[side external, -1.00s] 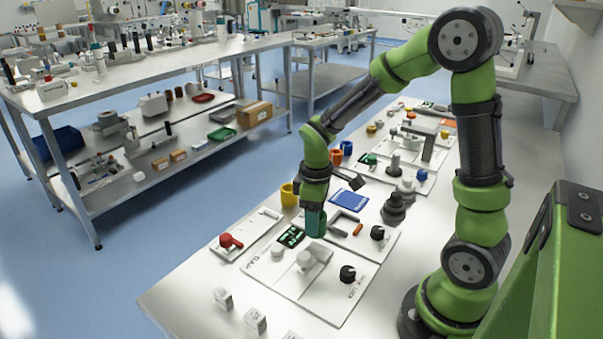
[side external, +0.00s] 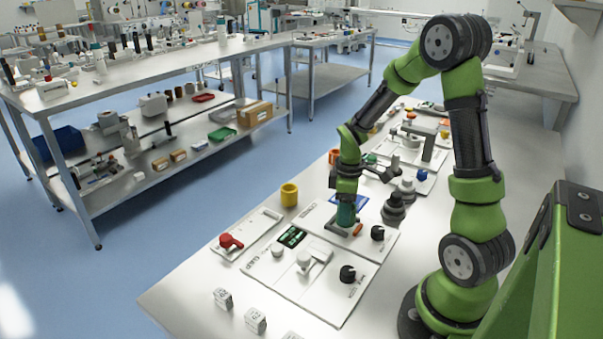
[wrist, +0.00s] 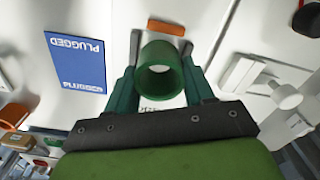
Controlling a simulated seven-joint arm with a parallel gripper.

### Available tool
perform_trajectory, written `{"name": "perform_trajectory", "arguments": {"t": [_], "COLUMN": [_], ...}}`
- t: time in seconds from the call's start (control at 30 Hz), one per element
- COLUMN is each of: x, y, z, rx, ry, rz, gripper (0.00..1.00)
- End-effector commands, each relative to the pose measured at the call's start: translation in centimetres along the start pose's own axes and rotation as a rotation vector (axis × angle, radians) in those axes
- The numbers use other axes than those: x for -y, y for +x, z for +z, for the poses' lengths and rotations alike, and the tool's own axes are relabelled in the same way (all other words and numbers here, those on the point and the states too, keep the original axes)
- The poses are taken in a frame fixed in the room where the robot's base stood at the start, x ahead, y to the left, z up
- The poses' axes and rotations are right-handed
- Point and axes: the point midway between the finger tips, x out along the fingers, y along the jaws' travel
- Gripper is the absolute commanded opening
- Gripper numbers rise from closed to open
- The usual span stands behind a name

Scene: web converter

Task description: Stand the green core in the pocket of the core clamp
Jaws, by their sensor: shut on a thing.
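My gripper (side external: 345,212) is shut on the green core (wrist: 164,72), which shows in the wrist view as an upright hollow ring between the fingers. In the side view the fingers and core are hard to tell apart. They are low over the core clamp (side external: 372,247), a white plate with a grey bracket and an orange block (wrist: 166,27). In the wrist view the bracket's grey arms (wrist: 136,42) show on both sides behind the core. The core's lower end is hidden, so I cannot tell whether it is in the pocket or above it.
A blue card (wrist: 75,62) lies beside the clamp. A black knob (side external: 377,233) is on the clamp plate. A yellow ring (side external: 289,194) stands at left. A plate with a white fixture (side external: 313,258) lies in front, and a dark stepped post (side external: 394,212) stands to the right.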

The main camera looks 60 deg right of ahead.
Motion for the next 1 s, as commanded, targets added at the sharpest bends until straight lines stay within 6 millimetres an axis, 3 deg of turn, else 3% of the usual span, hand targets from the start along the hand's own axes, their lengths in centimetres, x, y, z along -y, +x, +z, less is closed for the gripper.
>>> {"name": "perform_trajectory", "arguments": {"t": [0.1, 0.5, 0.53, 0.67, 1.0], "x": [0.0, 0.0, 0.0, 0.0, 0.0], "y": [1.3, 1.7, 1.7, 1.7, 1.3], "z": [0.0, 0.0, 0.0, 0.0, 0.0], "rx": [0.000, 0.000, -0.001, -0.001, -0.002], "ry": [-0.001, 0.001, 0.001, 0.001, 0.001], "rz": [0.000, 0.000, 0.001, 0.001, 0.002], "gripper": [0.18, 0.18, 0.57, 0.77, 0.78]}}
